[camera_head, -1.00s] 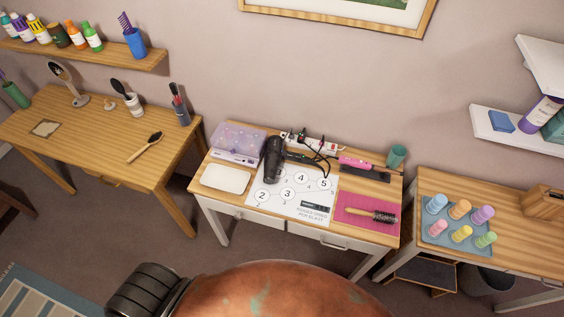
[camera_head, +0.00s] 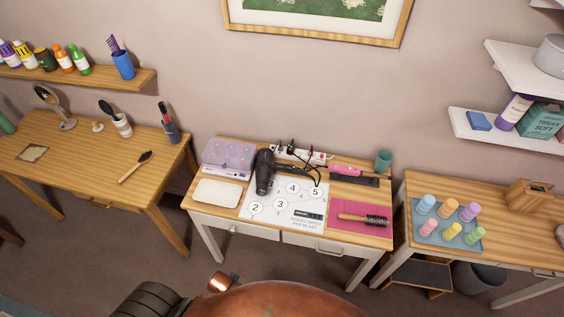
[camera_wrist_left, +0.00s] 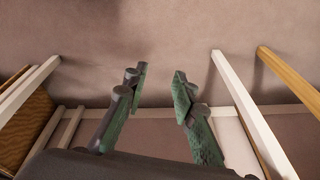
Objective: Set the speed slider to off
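A black hair dryer (camera_head: 264,170) lies on the middle table, in front of the power strip, at the left edge of a white numbered sheet (camera_head: 284,207). Its speed slider is too small to make out, so its setting cannot be told. My left gripper (camera_wrist_left: 158,95) shows in the left wrist view with its two green-padded fingers apart and nothing between them. It faces the wall and table legs, away from the dryer. In the head view neither gripper can be seen. My right gripper is not in view.
The middle table also holds a lilac case (camera_head: 228,157), a white tray (camera_head: 217,193), a power strip (camera_head: 300,154) with cables, a pink straightener (camera_head: 345,170) and a round brush (camera_head: 364,220) on a pink mat (camera_head: 345,208). Side tables (camera_head: 95,150) flank it. Floor in front is clear.

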